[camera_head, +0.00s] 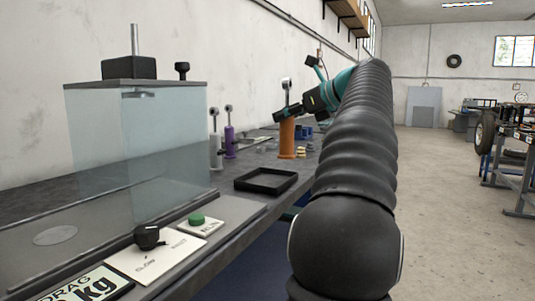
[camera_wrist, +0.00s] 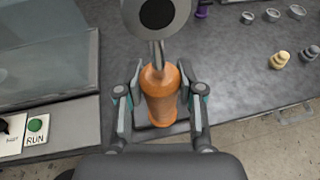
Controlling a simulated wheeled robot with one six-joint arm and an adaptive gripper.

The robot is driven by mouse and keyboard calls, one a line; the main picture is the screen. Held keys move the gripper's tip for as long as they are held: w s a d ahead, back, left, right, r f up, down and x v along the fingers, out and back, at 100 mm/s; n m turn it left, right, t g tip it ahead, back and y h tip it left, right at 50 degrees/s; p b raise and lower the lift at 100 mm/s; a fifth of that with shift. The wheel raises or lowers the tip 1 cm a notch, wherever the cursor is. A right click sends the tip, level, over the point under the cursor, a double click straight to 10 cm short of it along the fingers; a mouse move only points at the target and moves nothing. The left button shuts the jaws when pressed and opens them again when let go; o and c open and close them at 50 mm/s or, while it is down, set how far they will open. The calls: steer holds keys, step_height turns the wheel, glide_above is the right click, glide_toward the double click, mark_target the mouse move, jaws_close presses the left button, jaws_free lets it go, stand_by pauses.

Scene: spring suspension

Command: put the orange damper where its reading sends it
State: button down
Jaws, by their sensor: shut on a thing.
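The orange damper (camera_head: 287,138) is upright at the bench, with a grey rod and an eye on top. My gripper (camera_head: 288,112) is shut on its upper body from the right. In the wrist view the orange damper (camera_wrist: 160,92) sits between the two fingers of my gripper (camera_wrist: 160,80), its eye toward the camera. I cannot tell whether its base touches the bench. The drag display (camera_head: 82,286) shows "DRAG" and "kg"; no number is visible.
A clear tank (camera_head: 140,140) stands left, with a black knob (camera_head: 148,236) and green RUN button (camera_head: 196,219) before it. An empty black tray (camera_head: 266,180) lies on the bench (camera_head: 225,195). A purple damper (camera_head: 229,140) and a grey one (camera_head: 215,150) stand behind.

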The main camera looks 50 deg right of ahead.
mark_target(291, 133)
steer(key=w+a+f+b, duration=0.1)
steer(key=w+f+b, duration=0.2)
steer(key=w+f, duration=0.3)
steer(key=shift+f, duration=0.8)
steer(key=c, duration=0.7)
jaws_free()
steer(key=shift+f, duration=0.15)
steer(key=p+v, duration=0.1)
steer(key=v, duration=1.1)
steer(key=shift+p, duration=0.4)
